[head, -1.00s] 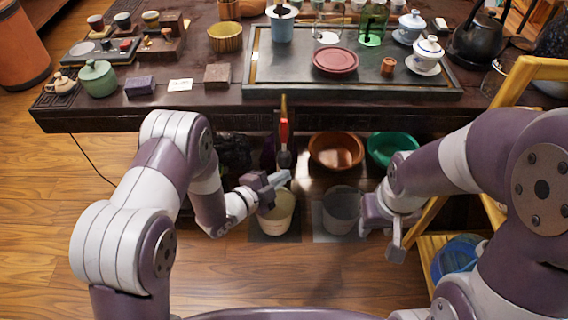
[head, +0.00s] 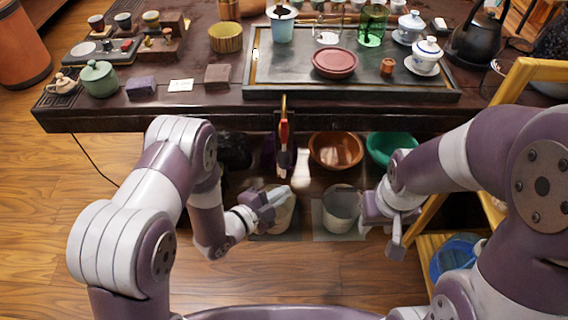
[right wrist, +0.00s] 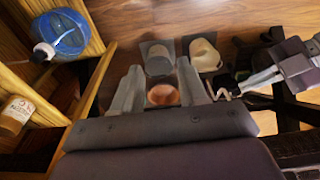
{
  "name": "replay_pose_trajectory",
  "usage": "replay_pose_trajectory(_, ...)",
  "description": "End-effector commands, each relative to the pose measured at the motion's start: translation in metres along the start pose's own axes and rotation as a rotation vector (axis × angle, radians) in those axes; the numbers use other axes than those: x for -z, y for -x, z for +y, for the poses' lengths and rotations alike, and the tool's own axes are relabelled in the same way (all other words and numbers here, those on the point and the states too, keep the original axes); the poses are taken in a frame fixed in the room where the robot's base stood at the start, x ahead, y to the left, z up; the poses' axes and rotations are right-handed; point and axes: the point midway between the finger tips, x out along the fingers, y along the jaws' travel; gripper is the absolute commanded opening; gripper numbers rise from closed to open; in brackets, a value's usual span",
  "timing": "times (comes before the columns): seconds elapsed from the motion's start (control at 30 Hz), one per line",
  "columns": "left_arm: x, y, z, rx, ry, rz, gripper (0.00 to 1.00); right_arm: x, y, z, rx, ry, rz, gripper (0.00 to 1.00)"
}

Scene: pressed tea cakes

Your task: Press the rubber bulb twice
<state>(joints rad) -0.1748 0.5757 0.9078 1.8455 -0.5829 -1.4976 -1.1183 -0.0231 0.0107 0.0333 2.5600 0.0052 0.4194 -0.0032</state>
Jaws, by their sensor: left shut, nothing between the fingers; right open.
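A red bulb-like piece (head: 284,133), which may be the rubber bulb, hangs upright below the table's front edge, with a yellowish part above and a dark part below. My left gripper (head: 284,194) is shut and empty. It is below and in front of the red piece in the picture, apart from it, and covers part of a cream bucket (head: 286,216). It also shows at the right of the right wrist view (right wrist: 298,66). My right gripper (head: 398,236) is open and empty, right of a grey bucket (head: 340,204). Its two fingers show in the right wrist view (right wrist: 160,88).
A brown bowl (head: 336,150) and a green bowl (head: 390,148) sit under the table. The tea table (head: 180,116) carries a tray (head: 440,92), a lidded red dish (head: 334,63) and teaware. A wooden rack with a blue basin (head: 456,258) stands right. The floor in front is clear.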

Motion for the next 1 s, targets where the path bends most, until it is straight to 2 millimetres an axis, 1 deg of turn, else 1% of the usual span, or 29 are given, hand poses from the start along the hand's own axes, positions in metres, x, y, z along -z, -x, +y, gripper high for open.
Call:
replay_pose_trajectory(0.37, -0.0001, -0.0003, -0.0002, 0.000, 0.000, 0.000, 0.00, 0.0000, -0.0001, 0.0000, 0.000, 0.000, 0.000, 0.43)
replay_pose_trajectory(0.4, -0.0001, -0.0003, -0.0002, 0.000, 0.000, 0.001, 0.00, 0.0000, -0.0001, 0.0000, 0.000, 0.000, 0.000, 0.36)
replay_pose_trajectory(0.43, -0.0001, -0.0003, -0.0002, 0.000, 0.000, 0.000, 0.00, 0.0000, -0.0001, 0.0000, 0.000, 0.000, 0.000, 0.26)
replay_pose_trajectory(0.47, -0.0001, -0.0003, -0.0002, 0.000, 0.000, 0.000, 0.00, 0.0000, -0.0001, 0.0000, 0.000, 0.000, 0.000, 0.17)
replay_pose_trajectory(0.5, -0.0001, -0.0004, -0.0003, 0.000, 0.000, 0.001, 0.00, 0.0000, -0.0001, 0.0000, 0.000, 0.000, 0.000, 0.04)
replay_pose_trajectory(0.53, -0.0001, -0.0004, -0.0003, 0.000, 0.000, 0.001, 0.00, 0.0000, -0.0001, 0.0000, 0.000, 0.000, 0.000, 0.00)
replay_pose_trajectory(1.0, -0.0001, -0.0004, -0.0003, 0.000, 0.000, 0.001, 0.00, 0.0000, -0.0001, 0.0000, 0.000, 0.000, 0.000, 0.00)
